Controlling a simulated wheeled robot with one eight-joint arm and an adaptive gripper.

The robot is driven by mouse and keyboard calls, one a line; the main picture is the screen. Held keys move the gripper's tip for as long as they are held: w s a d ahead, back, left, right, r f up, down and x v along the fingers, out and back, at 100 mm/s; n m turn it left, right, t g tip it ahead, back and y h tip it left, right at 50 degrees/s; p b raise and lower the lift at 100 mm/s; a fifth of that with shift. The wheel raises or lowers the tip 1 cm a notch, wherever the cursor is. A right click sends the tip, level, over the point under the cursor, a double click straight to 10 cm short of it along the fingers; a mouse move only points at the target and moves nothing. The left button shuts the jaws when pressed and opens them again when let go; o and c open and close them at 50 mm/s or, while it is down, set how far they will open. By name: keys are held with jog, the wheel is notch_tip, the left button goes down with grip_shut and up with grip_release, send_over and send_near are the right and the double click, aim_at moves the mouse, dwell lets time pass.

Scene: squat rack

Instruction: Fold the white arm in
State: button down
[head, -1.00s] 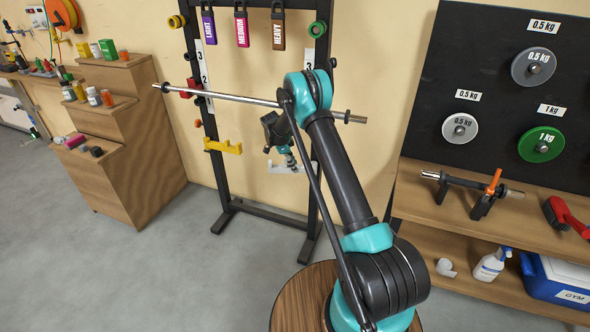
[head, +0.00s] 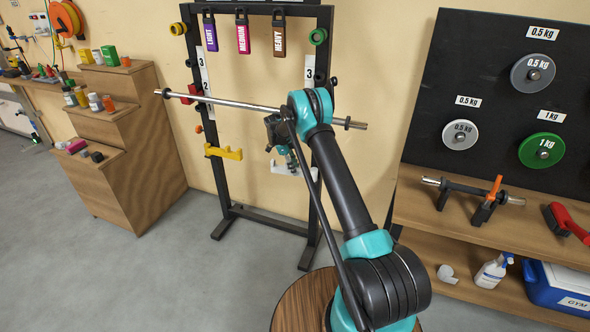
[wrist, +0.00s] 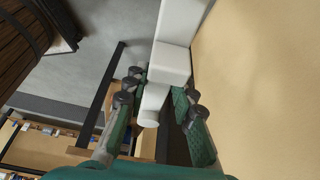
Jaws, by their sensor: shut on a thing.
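The white arm (head: 280,168) juts from the right post of the squat rack, below the bar. In the head view it is partly hidden behind my gripper (head: 290,158) and arm. In the wrist view the white arm (wrist: 172,60) runs up the picture as blocky white pieces with a rounded white end toward me. My gripper's green fingers (wrist: 158,92) stand on both sides of that rounded end and are shut on it. The yellow arm (head: 222,152) sits on the left post and sticks out.
The metal bar (head: 225,102) lies across the rack (head: 262,220) above my gripper. A wooden stepped cabinet (head: 145,150) stands left, shelves (head: 440,215) and a weight board (head: 480,70) right. A round wooden top (head: 300,300) is in front. The floor at lower left is clear.

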aim_at(271, 162)
jog(key=c, duration=1.2)
grip_release()
jog(key=shift+a+r, duration=0.2)
jog(key=shift+r, duration=0.3)
jog(key=w+a, duration=0.1)
jog(key=a, duration=0.2)
jog(key=w+a, duration=0.1)
jog(key=a, duration=0.3)
jog(key=w+a, duration=0.2)
jog(key=a, duration=0.1)
jog(key=shift+a, duration=0.35)
jog(key=shift+w+a, duration=0.1)
jog(key=shift+a, duration=0.2)
jog(key=shift+c, duration=0.6)
